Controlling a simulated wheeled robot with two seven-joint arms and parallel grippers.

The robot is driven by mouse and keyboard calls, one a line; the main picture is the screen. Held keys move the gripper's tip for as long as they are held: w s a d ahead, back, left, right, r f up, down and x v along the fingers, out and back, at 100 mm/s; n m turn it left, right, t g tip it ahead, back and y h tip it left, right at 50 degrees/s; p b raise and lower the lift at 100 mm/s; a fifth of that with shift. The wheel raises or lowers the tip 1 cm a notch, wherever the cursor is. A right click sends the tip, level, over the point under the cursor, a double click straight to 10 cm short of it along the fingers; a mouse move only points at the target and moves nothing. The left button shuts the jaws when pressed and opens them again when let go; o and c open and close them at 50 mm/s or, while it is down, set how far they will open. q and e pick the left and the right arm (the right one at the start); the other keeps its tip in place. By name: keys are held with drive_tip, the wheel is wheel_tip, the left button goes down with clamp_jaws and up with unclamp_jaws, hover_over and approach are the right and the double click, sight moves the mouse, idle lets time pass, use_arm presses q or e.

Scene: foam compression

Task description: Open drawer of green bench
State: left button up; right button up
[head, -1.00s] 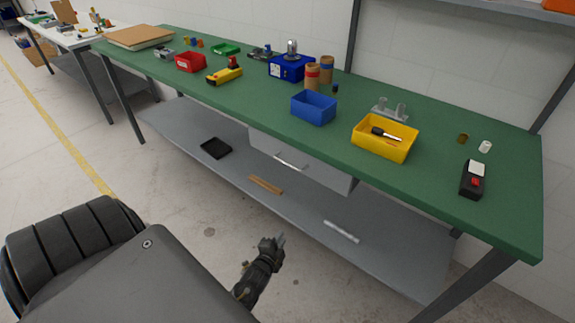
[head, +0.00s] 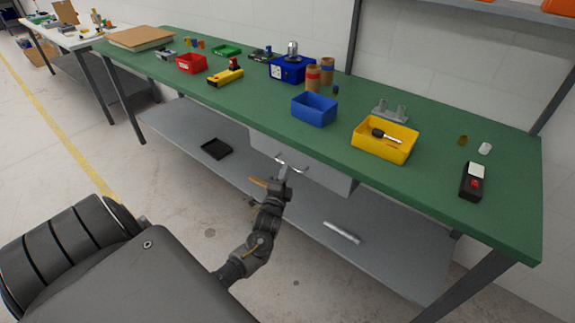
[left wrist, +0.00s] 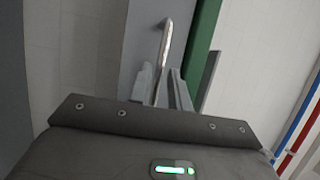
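The green bench (head: 250,110) runs across the head view. Its grey drawer (head: 325,176) hangs under the top and looks closed, with a metal bar handle (head: 296,167) on its front. My left gripper (head: 283,172) is at the left part of this handle. In the left wrist view the two fingers (left wrist: 162,88) are apart, and the handle (left wrist: 167,45) runs down between them. Whether the fingers touch the bar cannot be told. My right gripper is not in view.
On the bench top stand a blue bin (head: 314,110), a yellow bin (head: 385,139), a red bin (head: 191,63) and other small items. A lower grey shelf (head: 390,262) holds a black tray (head: 216,149) and a silver bar (head: 341,232). The floor in front is clear.

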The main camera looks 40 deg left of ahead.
use_arm(q)
drive_tip(key=shift+x, duration=1.75)
clamp_jaws()
